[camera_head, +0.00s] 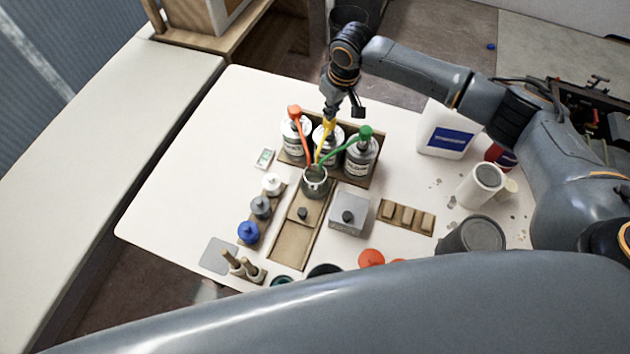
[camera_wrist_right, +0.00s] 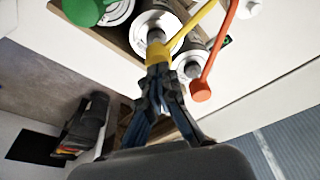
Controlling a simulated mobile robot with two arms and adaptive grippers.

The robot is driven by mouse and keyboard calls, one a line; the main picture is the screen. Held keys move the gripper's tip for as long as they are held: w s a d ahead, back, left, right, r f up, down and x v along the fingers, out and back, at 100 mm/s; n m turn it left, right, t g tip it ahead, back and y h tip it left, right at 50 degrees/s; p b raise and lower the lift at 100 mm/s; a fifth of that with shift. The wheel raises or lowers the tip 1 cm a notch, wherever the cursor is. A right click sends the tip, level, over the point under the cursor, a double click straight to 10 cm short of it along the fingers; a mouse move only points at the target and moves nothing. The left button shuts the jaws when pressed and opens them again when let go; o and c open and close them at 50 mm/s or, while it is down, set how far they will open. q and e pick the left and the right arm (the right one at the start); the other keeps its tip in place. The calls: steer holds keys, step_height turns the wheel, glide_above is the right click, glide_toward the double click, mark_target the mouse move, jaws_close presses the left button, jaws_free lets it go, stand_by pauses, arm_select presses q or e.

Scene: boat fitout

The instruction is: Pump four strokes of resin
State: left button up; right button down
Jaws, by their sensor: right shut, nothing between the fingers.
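Three pump bottles with white tops stand in a wooden rack (camera_head: 372,183): one with an orange pump (camera_head: 294,112), one with a yellow pump (camera_head: 328,128), one with a green pump (camera_head: 366,132). Their labels are too small to read, so I cannot tell which holds resin. The spouts reach towards a grey cup (camera_head: 316,183) in front of the rack. My right gripper (camera_head: 329,112) is shut and empty, pointing down at the yellow pump's head. In the right wrist view its fingertips (camera_wrist_right: 157,72) are right at the yellow head (camera_wrist_right: 157,52); contact is unclear. My left gripper is out of view.
A white jug (camera_head: 446,130) stands right of the rack. Small grey and blue pots (camera_head: 249,232), a scale-like grey box (camera_head: 349,214) and a wooden block tray (camera_head: 406,217) lie in front. The table's left part is clear. My own grey body covers the foreground.

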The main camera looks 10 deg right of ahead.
steer(key=shift+s+f+b, duration=0.1)
steer(key=shift+f+b, duration=0.25)
steer(key=shift+f, duration=1.2)
steer(key=shift+r, duration=0.1)
steer(key=shift+r+p, duration=2.1)
steer(key=shift+p, duration=0.35)
steer(key=shift+f, duration=0.1)
